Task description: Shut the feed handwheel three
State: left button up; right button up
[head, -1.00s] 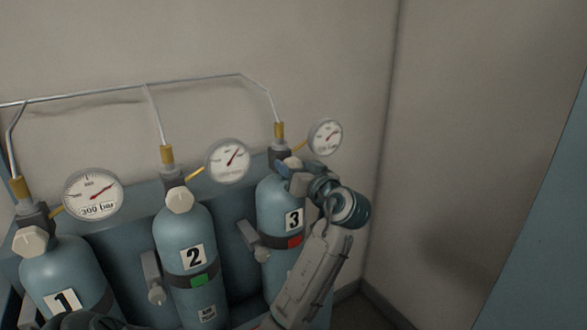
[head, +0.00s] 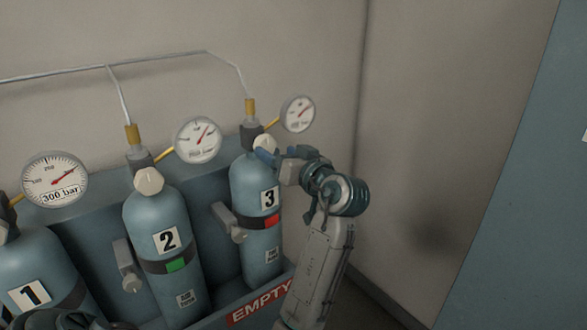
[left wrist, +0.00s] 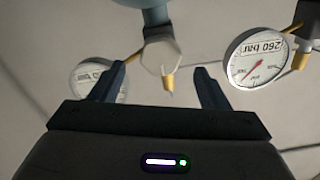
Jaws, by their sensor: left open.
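The feed handwheel three (head: 265,143) is a pale faceted knob on top of the blue cylinder marked 3 (head: 250,185). My left gripper (head: 281,155) is open, just to the right of this knob, and one finger partly overlaps the knob's lower edge in the head view. In the left wrist view the knob (left wrist: 162,56) shows beyond and between the two open fingers (left wrist: 160,88), with a clear gap on both sides. The fingers are not closed on it. I cannot tell how far the knob is turned.
Cylinder 2 (head: 160,215) and cylinder 1 (head: 30,265) stand to the left, each with a gauge. Cylinder 3's gauge (head: 298,114) is close behind the gripper. A thin pipe (head: 60,75) runs along the wall. The rack front (head: 215,318) bears an EMPTY label. Bare wall lies to the right.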

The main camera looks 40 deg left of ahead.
pick_arm(q)
jog(key=shift+b+v, duration=0.8)
jog(key=shift+v, duration=1.75)
